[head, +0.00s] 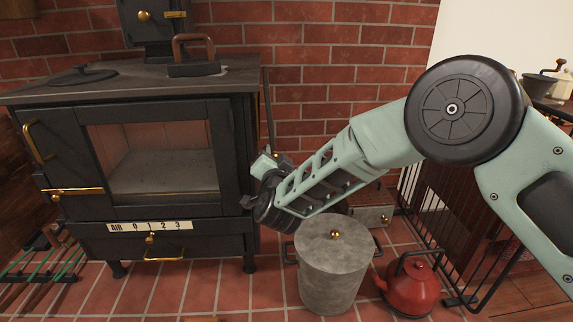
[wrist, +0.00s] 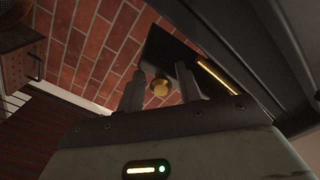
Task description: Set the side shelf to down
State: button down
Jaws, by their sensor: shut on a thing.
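The side shelf (wrist: 165,48) is a dark panel with a brass knob (wrist: 159,88) and a brass strip along the side towards the stove, in the wrist view. In the head view a narrow dark upright strip (head: 268,108) at the stove's right side looks like this panel seen nearly edge-on; its exact angle is hard to tell. My gripper (wrist: 160,72) has one finger on each side of the knob and is shut on it. In the head view my gripper (head: 264,168) is beside the stove's right side, its fingertips hard to make out. The black stove (head: 180,245) stands at left.
A grey lidded bin (head: 331,270) stands on the tiles below my forearm, with a red kettle (head: 411,284) to its right. A small metal box (head: 370,215) is behind. A black wire guard (head: 440,215) stands at right. A brick wall (head: 330,75) closes the back.

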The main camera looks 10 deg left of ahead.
jog(key=shift+s+a+f+m+b, duration=0.1)
jog(key=shift+s+a+m+b, duration=0.15)
jog(key=shift+a, duration=0.2)
jog(key=shift+s+a+f+m+b, duration=0.1)
jog(key=shift+s+a+m+b, duration=0.1)
jog(key=shift+a+m, duration=0.2)
jog(key=shift+a+r, duration=0.1)
jog(key=c, duration=1.3)
grip_release()
jog(key=shift+s+r, duration=0.1)
jog(key=shift+o, duration=0.2)
jog(key=v, duration=1.7)
jog(key=shift+d, duration=0.25)
jog(key=shift+s+r, duration=0.1)
jog(key=shift+r, duration=0.05)
